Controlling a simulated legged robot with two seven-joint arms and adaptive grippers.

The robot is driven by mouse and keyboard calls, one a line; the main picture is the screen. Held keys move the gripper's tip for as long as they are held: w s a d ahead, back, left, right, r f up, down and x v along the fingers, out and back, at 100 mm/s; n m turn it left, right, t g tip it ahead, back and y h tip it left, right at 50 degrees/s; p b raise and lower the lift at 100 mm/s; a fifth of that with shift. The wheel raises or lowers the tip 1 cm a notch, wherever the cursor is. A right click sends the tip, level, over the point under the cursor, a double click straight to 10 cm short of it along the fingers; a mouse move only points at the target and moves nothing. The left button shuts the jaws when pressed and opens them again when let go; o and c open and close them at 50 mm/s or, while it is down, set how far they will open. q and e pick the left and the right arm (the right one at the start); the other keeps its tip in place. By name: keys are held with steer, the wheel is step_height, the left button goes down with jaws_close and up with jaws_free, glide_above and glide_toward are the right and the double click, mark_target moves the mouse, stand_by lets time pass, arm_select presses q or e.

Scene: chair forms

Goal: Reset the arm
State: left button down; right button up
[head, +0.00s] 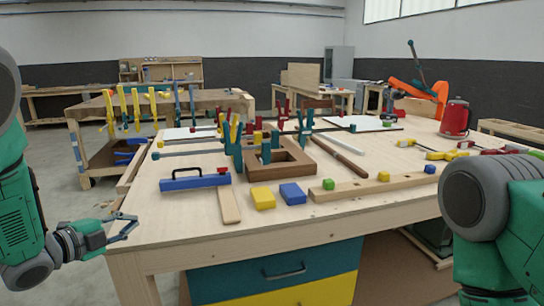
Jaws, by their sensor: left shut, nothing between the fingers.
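The wooden workbench (170,232) stands in front of me, covered with tools and blocks.
A blue level (195,183), a yellow block (263,198), a blue block (292,193) and a wooden frame (268,172) lie near the bench's front. Teal and yellow drawers (275,270) are below. Floor shows to the left.

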arm_select(q)
steer(key=f, duration=0.1)
steer(key=f+n, duration=0.1)
steer(key=f, duration=0.1)
steer(key=f+n+y, duration=0.1)
steer(key=shift+s+d+f, duration=0.15)
steer(key=shift+s+f, duration=0.1)
steer(key=shift+f, duration=0.1)
steer(key=s+d+f+n+g+y, duration=0.2)
steer(key=s+f+n+g+y, duration=0.3)
steer(key=s+f+n, duration=0.85)
steer(key=s+d+f+n+g, duration=0.1)
steer(key=s+f+g, duration=0.1)
steer(key=s, duration=0.6)
steer(key=s+f+n+g, duration=0.2)
steer(key=s+f, duration=0.3)
steer(key=s, duration=0.4)
steer(key=s+d+f+n+g+y, duration=0.1)
steer(key=s+f+g, duration=0.3)
steer(key=s, duration=0.4)
steer(key=shift+s+d+f+n, duration=0.15)
steer(key=shift+s+d+n, duration=0.2)
steer(key=shift+s, duration=0.05)
steer(key=shift+w, duration=0.15)
